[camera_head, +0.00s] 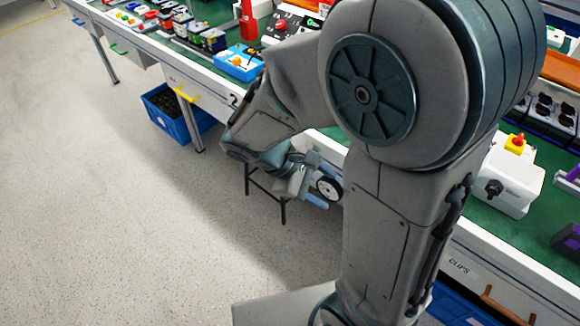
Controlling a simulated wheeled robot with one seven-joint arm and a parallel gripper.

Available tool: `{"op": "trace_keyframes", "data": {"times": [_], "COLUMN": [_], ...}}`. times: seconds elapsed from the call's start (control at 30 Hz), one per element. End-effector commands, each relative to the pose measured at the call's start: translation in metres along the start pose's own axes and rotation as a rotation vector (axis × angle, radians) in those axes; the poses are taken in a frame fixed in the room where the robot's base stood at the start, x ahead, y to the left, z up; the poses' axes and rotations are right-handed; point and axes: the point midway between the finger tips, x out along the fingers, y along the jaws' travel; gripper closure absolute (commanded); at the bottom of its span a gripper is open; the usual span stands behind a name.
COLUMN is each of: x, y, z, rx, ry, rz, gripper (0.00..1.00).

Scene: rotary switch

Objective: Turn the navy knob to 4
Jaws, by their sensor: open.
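A white box (517,176) stands on the green bench top at the right. It carries a dark knob (494,188) on its front; I cannot tell whether it is navy or black. The box's markings are too small to read, so the knob's setting is unclear. My gripper (325,190) is open, hanging low in front of the bench edge, left of the white box and well apart from it. A round black and white part shows at its end. My arm hides the middle of the bench.
The green bench (489,222) has a white front edge. A yellow block with a red top (515,144) stands by the white box. A blue box (239,63) and a red-knob panel (282,25) are further left. A blue crate (172,114) is under the bench. The floor at left is clear.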

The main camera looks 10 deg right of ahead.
Motion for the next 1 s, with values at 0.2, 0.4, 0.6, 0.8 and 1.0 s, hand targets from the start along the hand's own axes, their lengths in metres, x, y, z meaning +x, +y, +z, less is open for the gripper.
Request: {"op": "trace_keyframes", "data": {"times": [0.2, 0.4, 0.6, 0.8, 1.0], "x": [0.043, 0.051, 0.047, 0.047, 0.063], "y": [-0.01, -0.024, -0.042, -0.042, -0.014], "z": [-0.091, -0.172, -0.223, -0.234, -0.231], "rx": [-0.371, -0.628, -0.76, -0.79, -0.787], "ry": [-0.26, -0.452, -0.555, -0.581, -0.581], "rz": [0.345, 0.677, 0.892, 0.952, 0.947], "gripper": [0.47, 0.47, 0.47, 0.47, 0.47]}}
